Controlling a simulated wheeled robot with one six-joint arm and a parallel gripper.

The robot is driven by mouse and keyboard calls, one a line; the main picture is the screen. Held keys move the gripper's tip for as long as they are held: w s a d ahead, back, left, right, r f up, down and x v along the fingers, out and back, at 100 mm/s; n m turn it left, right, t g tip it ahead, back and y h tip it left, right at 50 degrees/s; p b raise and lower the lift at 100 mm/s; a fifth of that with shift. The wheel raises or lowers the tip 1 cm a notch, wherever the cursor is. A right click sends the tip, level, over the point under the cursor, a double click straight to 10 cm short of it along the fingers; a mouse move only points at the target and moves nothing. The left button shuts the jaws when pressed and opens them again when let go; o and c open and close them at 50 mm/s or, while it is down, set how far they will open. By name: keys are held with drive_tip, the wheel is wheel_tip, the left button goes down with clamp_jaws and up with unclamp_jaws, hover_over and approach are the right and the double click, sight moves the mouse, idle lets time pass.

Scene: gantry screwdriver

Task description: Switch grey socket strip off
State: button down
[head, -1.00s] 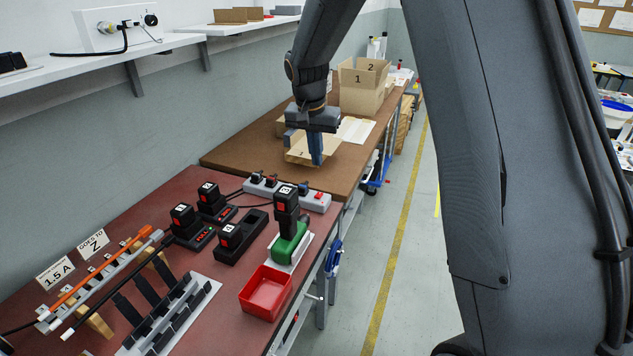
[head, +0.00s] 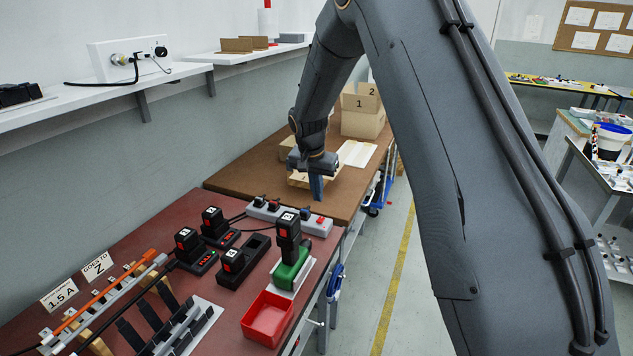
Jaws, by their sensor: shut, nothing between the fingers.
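The grey socket strip (head: 284,217) lies across the back of the red bench, near the brown board. Several black plugs sit in its left part, and a red switch (head: 320,220) is at its right end. My gripper (head: 317,189) is shut and empty, pointing down above the brown surface just behind the strip's right end. A gap shows between the fingertips and the switch. Whether the switch is lit or which way it is tipped is too small to tell.
Black chargers with batteries (head: 205,240) and a green tool with an upright battery (head: 290,265) stand in front of the strip. A red tray (head: 268,318) is at the bench's front edge. Cardboard boxes (head: 362,112) stand farther back.

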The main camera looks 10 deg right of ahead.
sight(318, 221)
drive_tip(key=x, duration=0.2)
drive_tip(key=p+x, duration=0.1)
drive_tip(key=x, duration=0.1)
drive_tip(key=s+p+x, duration=0.1)
drive_tip(key=x, duration=0.1)
drive_tip(key=shift+a+f, duration=0.3)
drive_tip(key=shift+f, duration=0.4)
drive_tip(key=shift+s+a+f+b, duration=0.15)
drive_tip(key=shift+f+b, duration=0.4)
drive_tip(key=shift+b, duration=0.15)
drive_tip(key=shift+r, duration=0.1)
drive_tip(key=shift+w+d+r, duration=0.2)
drive_tip(key=shift+w+d, duration=0.25)
drive_tip(key=shift+w, duration=0.15)
